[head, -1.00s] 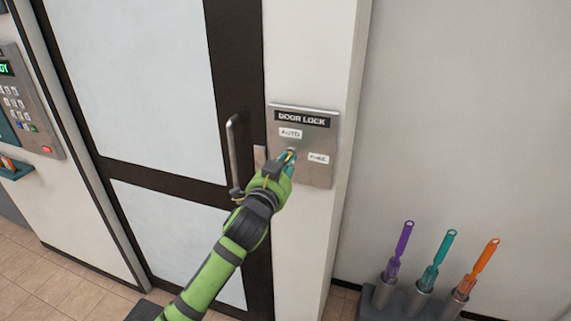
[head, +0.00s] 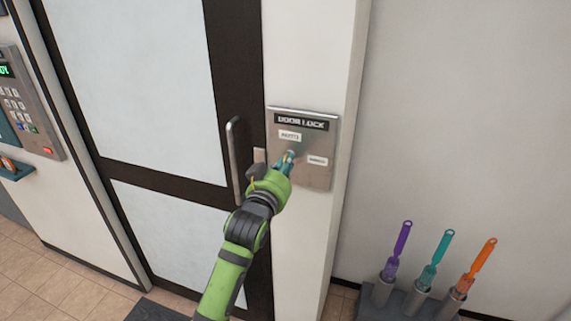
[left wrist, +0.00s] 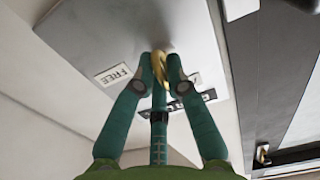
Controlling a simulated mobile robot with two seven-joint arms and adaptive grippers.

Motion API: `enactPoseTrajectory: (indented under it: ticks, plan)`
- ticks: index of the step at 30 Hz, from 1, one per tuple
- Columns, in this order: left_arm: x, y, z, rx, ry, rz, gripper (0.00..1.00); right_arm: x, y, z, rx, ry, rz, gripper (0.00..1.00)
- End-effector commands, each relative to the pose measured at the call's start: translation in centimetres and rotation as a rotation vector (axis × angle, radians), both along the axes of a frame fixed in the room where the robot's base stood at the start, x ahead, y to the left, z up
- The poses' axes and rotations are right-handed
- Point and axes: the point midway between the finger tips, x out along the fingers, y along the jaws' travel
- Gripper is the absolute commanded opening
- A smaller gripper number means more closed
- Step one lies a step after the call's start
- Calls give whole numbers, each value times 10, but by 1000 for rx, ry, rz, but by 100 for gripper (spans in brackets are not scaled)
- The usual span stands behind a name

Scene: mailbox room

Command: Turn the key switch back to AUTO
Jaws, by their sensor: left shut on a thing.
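The DOOR LOCK plate (head: 316,143) is a grey metal panel on the white pillar right of the door. Its AUTO label (head: 290,135) is upper left and its FREE label (head: 317,161) is lower right. My left gripper (head: 289,155) is at the plate between and below the labels, shut on the key. In the left wrist view the brass key (left wrist: 158,67) shows between the two teal fingertips, close against the plate (left wrist: 85,35). The FREE label also shows there (left wrist: 117,74). The fingers hide the switch, so its exact angle cannot be told. My right gripper is out of view.
The door handle (head: 234,160) stands just left of my wrist. A keypad panel (head: 22,100) is at the far left. A dark holder (head: 410,303) with purple, teal and orange tools stands at the lower right. The wall above it is bare.

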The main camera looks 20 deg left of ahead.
Motion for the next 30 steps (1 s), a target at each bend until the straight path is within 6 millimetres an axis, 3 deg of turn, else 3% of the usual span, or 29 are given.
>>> enactPoseTrajectory:
  ticks: [14,15,16,17,30]
  plan:
    - [0,0,1,-17,-1,0,0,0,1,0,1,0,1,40]
    - [0,0,1,-17,-1,-1,22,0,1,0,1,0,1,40]
    - [0,0,1,-16,-1,-1,34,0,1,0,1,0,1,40]
    - [0,0,1,-16,-1,-1,39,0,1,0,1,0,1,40]
    - [-8,0,-1,-14,1,0,39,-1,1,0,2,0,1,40]
